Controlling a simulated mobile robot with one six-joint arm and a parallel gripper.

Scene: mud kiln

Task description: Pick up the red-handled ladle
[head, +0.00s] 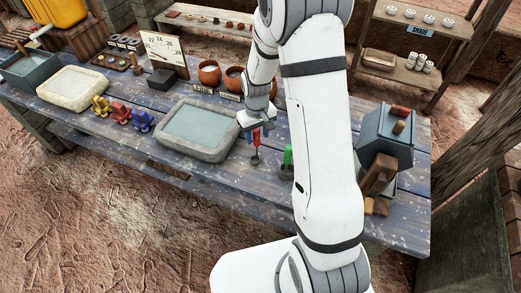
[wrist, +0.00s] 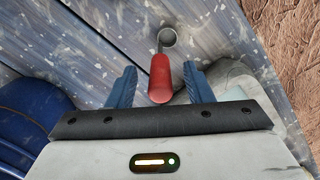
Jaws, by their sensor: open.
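My gripper (wrist: 160,70) is open, with one blue finger on each side of the red handle and visible gaps between. The fingers do not press on it. In the head view my gripper (head: 254,122) is just above the handle.
A grey stone basin (head: 160,146) stands close on the left. Terracotta pots (head: 209,74) stand behind. A grey box (head: 386,135) with wooden parts stands at the table's right end. Small coloured figures (head: 120,112) sit further left.

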